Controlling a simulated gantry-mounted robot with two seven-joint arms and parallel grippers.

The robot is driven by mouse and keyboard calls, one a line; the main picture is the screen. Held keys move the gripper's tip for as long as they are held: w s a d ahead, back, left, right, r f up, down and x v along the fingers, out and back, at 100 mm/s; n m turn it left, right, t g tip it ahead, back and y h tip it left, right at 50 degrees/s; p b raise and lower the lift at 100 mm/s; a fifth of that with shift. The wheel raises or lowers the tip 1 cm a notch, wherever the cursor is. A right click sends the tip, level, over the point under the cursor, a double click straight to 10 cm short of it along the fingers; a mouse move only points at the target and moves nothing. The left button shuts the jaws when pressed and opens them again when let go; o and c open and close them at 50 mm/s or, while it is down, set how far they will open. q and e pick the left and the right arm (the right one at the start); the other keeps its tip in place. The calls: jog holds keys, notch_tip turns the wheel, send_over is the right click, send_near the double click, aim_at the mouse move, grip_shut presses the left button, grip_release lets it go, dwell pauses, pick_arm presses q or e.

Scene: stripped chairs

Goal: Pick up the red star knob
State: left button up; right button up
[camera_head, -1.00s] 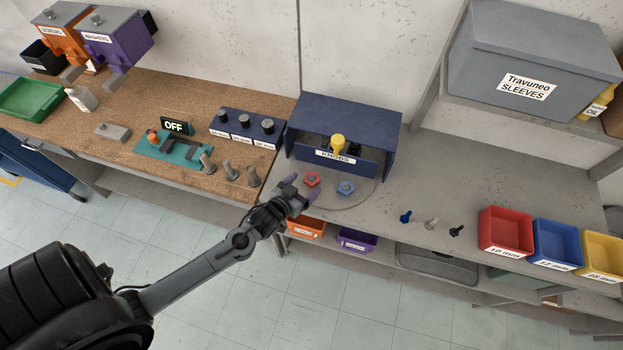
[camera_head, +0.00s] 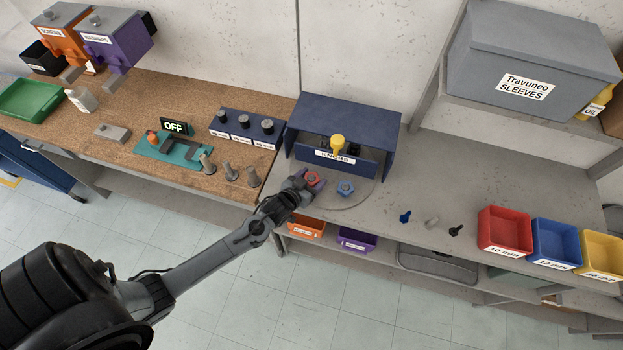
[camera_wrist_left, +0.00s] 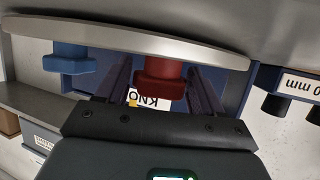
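The red star knob (camera_head: 312,178) sits on the round grey plate at the front of the knobs box. My left gripper (camera_head: 306,180) is at the knob. In the left wrist view the red knob (camera_wrist_left: 160,82) shows between the two dark fingers, which stand apart with a gap visible on each side. The left gripper (camera_wrist_left: 160,85) is open around it. My right gripper is not in view.
The dark blue knobs box (camera_head: 345,115) with a yellow knob (camera_head: 338,143) is behind.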

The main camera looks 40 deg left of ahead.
pick_arm(q)
jog(key=c, duration=0.6)
jog(key=shift+r, duration=0.15)
jog(key=shift+c, duration=0.2)
